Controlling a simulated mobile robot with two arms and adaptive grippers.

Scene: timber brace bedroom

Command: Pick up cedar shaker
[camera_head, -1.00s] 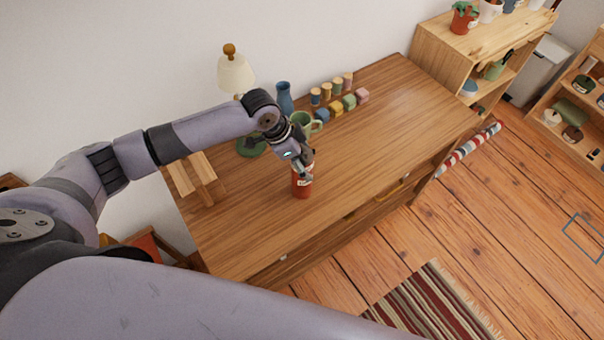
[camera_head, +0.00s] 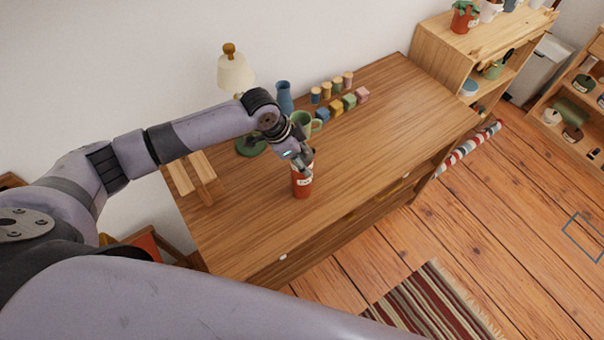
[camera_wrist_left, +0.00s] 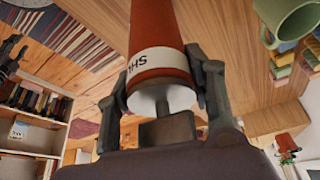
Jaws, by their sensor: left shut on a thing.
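The shaker (camera_head: 302,187) is a red-orange cylinder with a white label, upright at the dresser top in the head view. My left gripper (camera_head: 302,164) is at its upper end, with the fingers on either side of it. In the left wrist view the shaker (camera_wrist_left: 158,45) shows a label with partly readable letters and a pale end. The left gripper (camera_wrist_left: 165,90) is shut on it there. Whether its base touches the wood cannot be told.
A green mug (camera_head: 302,122), a blue vase (camera_head: 284,97) and several small coloured blocks (camera_head: 348,102) stand behind the shaker. A lamp (camera_head: 235,72) and a wooden stand (camera_head: 190,178) are to the left. The right part of the dresser top (camera_head: 400,125) is clear.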

